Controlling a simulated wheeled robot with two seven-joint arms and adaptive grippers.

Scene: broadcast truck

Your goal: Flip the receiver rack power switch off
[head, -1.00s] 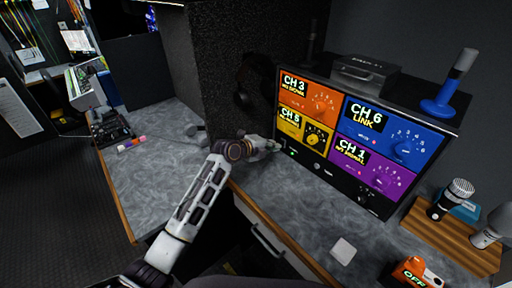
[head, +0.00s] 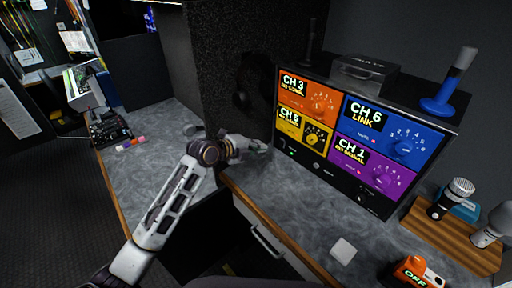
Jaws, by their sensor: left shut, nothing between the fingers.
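The receiver rack (head: 317,167) is a black box with four coloured channel panels: orange CH 3, blue CH 6, yellow CH 5 and purple CH 1. A small green-lit spot (head: 291,152) shows at the lower left of its front, by what looks like the power switch; it is too small to tell the switch's position. My left gripper (head: 264,146) is shut and empty, just left of the rack's lower left corner, apart from it and above the counter. My right gripper is not in view.
A wooden stand (head: 450,235) holds microphones at the right. An orange device marked OFF (head: 412,270) and a white pad (head: 343,251) lie on the counter (head: 290,205). A black speaker-like box (head: 235,80) stands behind my left arm. Coloured markers (head: 130,144) lie at left.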

